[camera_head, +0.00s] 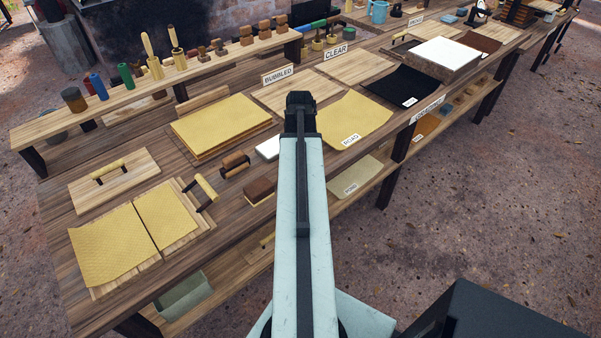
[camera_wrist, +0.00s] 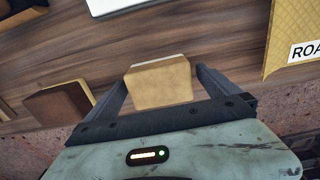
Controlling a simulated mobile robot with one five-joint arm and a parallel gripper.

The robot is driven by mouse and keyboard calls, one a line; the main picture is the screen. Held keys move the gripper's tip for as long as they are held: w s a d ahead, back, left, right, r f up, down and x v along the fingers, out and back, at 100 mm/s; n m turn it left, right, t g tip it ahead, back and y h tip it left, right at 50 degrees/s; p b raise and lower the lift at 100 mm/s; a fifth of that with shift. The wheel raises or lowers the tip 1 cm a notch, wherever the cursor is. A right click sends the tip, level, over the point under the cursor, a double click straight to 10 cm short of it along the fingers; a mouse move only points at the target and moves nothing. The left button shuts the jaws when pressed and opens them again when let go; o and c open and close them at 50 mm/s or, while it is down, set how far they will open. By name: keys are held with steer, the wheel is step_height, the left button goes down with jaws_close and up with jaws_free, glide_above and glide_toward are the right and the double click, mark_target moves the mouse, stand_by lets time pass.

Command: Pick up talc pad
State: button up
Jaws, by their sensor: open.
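In the wrist view, a small tan block (camera_wrist: 160,84) with a pale top edge lies between the fingers of my gripper (camera_wrist: 162,78); it looks like the talc pad. My gripper is open, with one dark finger on each side of the block. I cannot tell whether either finger touches it. In the head view, my pale arm covers that part of the bench, so the block and my fingertips are hidden there.
A brown block (camera_wrist: 60,103) lies left of my gripper; the head view shows it (camera_head: 260,188) at the bench's front edge. A white slab (camera_head: 268,147) lies behind. The yellow ROAD sheet (camera_head: 352,118) is to the right. A shelf runs below.

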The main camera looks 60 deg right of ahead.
steer(key=shift+r, duration=0.15)
steer(key=c, duration=1.5)
step_height(320, 180, up, 10)
steer(key=p, duration=1)
steer(key=shift+r, duration=0.15)
steer(key=o, duration=0.7)
steer(key=shift+f, duration=0.2)
steer(key=c, duration=0.4)
steer(key=shift+f+b, duration=0.8)
steer(key=shift+f, duration=0.05)
steer(key=shift+c, duration=0.2)
steer(key=shift+r, duration=0.15)
